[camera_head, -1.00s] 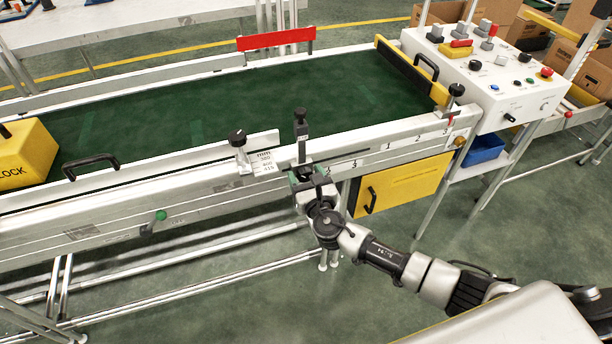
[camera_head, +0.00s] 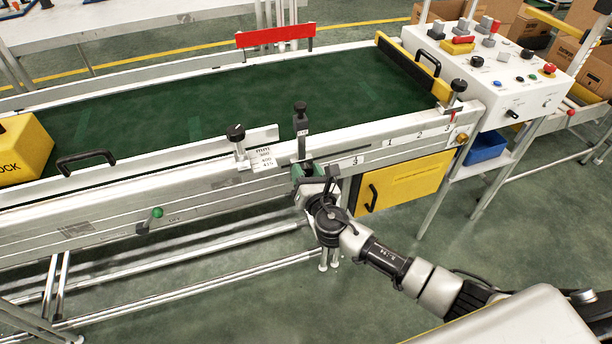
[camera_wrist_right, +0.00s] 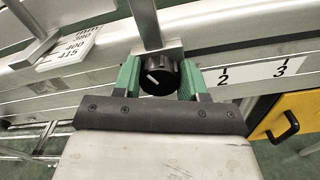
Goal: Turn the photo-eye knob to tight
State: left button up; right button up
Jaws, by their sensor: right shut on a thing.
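The photo-eye knob (camera_wrist_right: 158,77) is a small round black knob with a white pointer line, on a metal bracket at the conveyor's near side rail. In the right wrist view its pointer slants to the upper left. My right gripper (camera_head: 307,170) has green fingers and is shut on the knob, one finger on each side; the fingers also show in the right wrist view (camera_wrist_right: 159,82). I cannot read a tight mark. My left gripper is not in view.
The scale plate (camera_head: 262,158) and another black knob (camera_head: 236,132) are left of the post. The numbered strip (camera_head: 390,143) runs right along the rail. A yellow door (camera_head: 405,182) hangs below. A control box (camera_head: 520,90) stands right.

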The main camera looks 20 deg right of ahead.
jog(key=shift+f+m, duration=0.15)
jog(key=shift+m, duration=0.45)
jog(key=m+b, duration=0.2)
jog(key=m, duration=0.1)
jog(key=shift+m, duration=0.3)
jog(key=m+b, duration=0.1)
jog(key=m, duration=0.3)
jog(key=shift+d+m+b, duration=0.1)
jog(key=shift+m+b, duration=0.2)
jog(key=shift+b, duration=0.1)
jog(key=shift+m, duration=1.1)
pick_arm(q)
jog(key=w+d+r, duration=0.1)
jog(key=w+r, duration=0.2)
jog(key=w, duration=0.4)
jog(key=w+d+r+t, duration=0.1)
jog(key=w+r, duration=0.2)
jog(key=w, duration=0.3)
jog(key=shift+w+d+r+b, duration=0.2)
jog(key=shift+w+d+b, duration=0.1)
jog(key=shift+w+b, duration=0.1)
pick_arm(e)
jog(key=shift+m, duration=1)
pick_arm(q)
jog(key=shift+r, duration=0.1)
pick_arm(e)
jog(key=o, duration=0.9)
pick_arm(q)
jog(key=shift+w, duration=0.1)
